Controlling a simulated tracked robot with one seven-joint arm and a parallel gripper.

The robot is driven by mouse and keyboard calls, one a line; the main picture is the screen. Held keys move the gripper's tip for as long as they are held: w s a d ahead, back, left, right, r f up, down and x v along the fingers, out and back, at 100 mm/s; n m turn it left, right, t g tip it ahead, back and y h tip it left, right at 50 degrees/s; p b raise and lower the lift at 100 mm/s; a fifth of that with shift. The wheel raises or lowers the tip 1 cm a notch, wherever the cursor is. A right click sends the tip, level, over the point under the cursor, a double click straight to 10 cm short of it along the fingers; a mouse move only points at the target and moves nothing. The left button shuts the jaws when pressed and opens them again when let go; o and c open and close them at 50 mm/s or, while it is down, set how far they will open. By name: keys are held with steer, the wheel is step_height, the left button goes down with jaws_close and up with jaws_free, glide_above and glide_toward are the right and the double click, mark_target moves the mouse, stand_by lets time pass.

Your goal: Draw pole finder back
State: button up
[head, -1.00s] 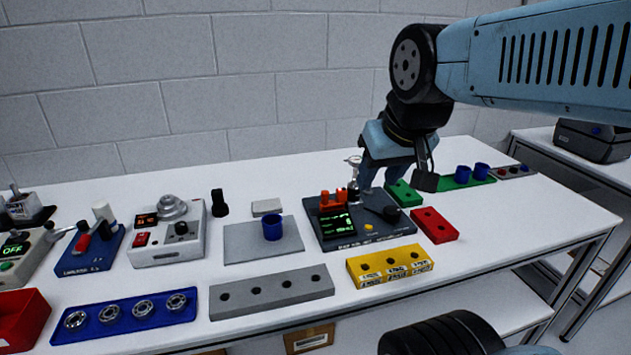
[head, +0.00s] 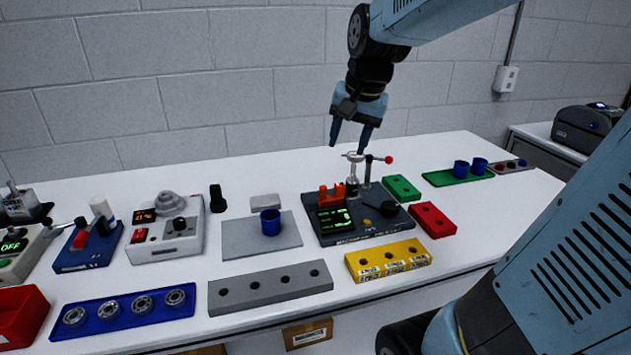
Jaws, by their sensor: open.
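A dark station (head: 325,236) stands on the table below my gripper. It carries an orange-red part (head: 331,195), a small green-lit display (head: 334,218), a black round knob (head: 389,209) and a yellow button (head: 367,222). At its back stands an upright silver post (head: 352,170) with a crossbar, and beside it a lever with a red ball end (head: 388,160). I cannot tell which part is the pole finder. My gripper (head: 349,143) is open and empty, pointing down above the post; in this view its fingertips appear just above the crossbar.
A yellow block (head: 388,261) with holes lies in front of the station. Red (head: 433,219) and green (head: 402,188) blocks lie to its right, a grey plate with a blue cup (head: 271,222) to its left. A wall stands behind the table.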

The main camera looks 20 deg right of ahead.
mark_target(324, 187)
steer(key=w+d+f+m+g, duration=0.15)
steer(key=w+f+m, duration=0.4)
steer(key=w, duration=0.75)
steer(key=f, duration=0.4)
steer(key=w+a+f, duration=0.1)
steer(key=f, duration=0.9)
steer(key=shift+w+a, duration=0.35)
jaws_close()
